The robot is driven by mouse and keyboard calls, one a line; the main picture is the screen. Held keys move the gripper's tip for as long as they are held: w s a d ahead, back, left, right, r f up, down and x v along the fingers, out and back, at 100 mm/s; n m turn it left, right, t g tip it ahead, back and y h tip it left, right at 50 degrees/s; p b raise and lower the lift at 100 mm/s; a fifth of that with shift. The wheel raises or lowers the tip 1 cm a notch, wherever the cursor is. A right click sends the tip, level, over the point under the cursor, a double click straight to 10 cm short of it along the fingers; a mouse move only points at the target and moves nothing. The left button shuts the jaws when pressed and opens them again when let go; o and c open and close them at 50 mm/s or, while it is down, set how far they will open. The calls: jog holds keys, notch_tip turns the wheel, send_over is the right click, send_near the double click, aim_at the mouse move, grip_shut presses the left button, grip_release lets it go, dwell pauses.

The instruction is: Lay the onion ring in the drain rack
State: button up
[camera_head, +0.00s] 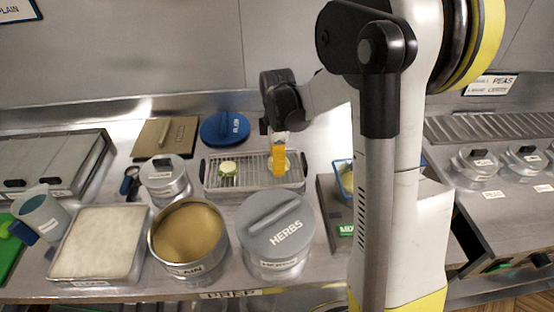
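The drain rack (212,185) is a shallow metal tray with a wire grid, at the middle of the counter. A small pale ring-like piece (289,163), which looks like the onion ring, shows in the rack's right half, partly hidden behind my gripper. My gripper (278,172) points down over the right half, its yellow fingertip low at the grid. Only one finger side shows clearly, so I cannot tell whether it is open or shut on the ring.
A grey-lidded HERBS pot (277,225) and an open pot of tan contents (188,235) stand in front of the rack. A small lidded pot (165,178) is left, a blue lid (224,128) behind. A white-filled tray (98,245) lies front left.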

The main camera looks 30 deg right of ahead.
jog(key=shift+f, duration=0.2)
jog(key=o, duration=0.9)
notch_tip(320, 180, up, 12)
jog(key=s+a+m+t, duration=0.3)
jog(key=s+a+m, duration=0.2)
jog(key=s+m, duration=0.2)
jog(key=s+a+r+m+t, duration=0.1)
jog(key=s+a+m+t, duration=0.3)
jog(key=s, duration=0.6)
jog(key=a+m, duration=0.1)
jog(key=m, duration=0.1)
jog(key=shift+a+m, duration=0.15)
jog(key=shift+m, duration=0.25)
